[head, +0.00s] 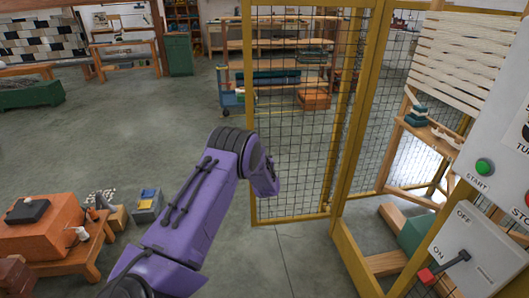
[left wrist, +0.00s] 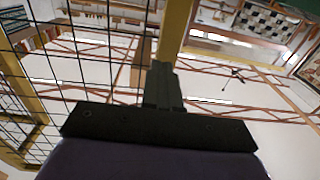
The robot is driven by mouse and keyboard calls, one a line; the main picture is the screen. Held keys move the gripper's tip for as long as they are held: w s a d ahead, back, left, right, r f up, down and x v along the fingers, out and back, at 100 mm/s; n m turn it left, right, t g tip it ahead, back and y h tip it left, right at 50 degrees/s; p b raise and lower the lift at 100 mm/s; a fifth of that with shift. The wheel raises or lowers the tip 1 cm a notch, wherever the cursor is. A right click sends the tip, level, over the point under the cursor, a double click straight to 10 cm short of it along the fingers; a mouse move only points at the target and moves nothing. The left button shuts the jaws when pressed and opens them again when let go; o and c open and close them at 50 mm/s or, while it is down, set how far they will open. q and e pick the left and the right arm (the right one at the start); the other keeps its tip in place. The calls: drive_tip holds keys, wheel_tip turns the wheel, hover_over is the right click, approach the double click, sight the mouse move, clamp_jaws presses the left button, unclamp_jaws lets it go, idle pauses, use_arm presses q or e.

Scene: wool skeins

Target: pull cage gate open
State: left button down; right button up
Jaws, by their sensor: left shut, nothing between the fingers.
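The cage gate (head: 290,120) is a black wire mesh panel in a yellow frame. In the head view it stands out to the left of the yellow cage post (head: 352,110), at an angle to the cage's floor sill. My purple left arm reaches up to the gate's lower left part, and its wrist overlaps the mesh; the fingers are hidden there. In the left wrist view my left gripper (left wrist: 162,70) is shut and empty, in front of or beside a yellow frame bar (left wrist: 176,35). I cannot tell if they touch. Mesh (left wrist: 70,60) fills the left side. My right gripper is not in view.
A control panel with a green start button (head: 484,167) and a red-handled switch (head: 440,268) is at the right. Wooden beams (head: 385,263) and a wound loom frame stand within the cage. An orange box (head: 55,225) on a low bench is at left.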

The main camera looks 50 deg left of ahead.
use_arm(q)
drive_tip(key=shift+d, duration=0.15)
drive_tip(key=s+p+v, duration=0.1)
drive_tip(key=p+v, duration=0.1)
drive_tip(key=v, duration=1.1)
drive_tip(key=shift+s, duration=0.2)
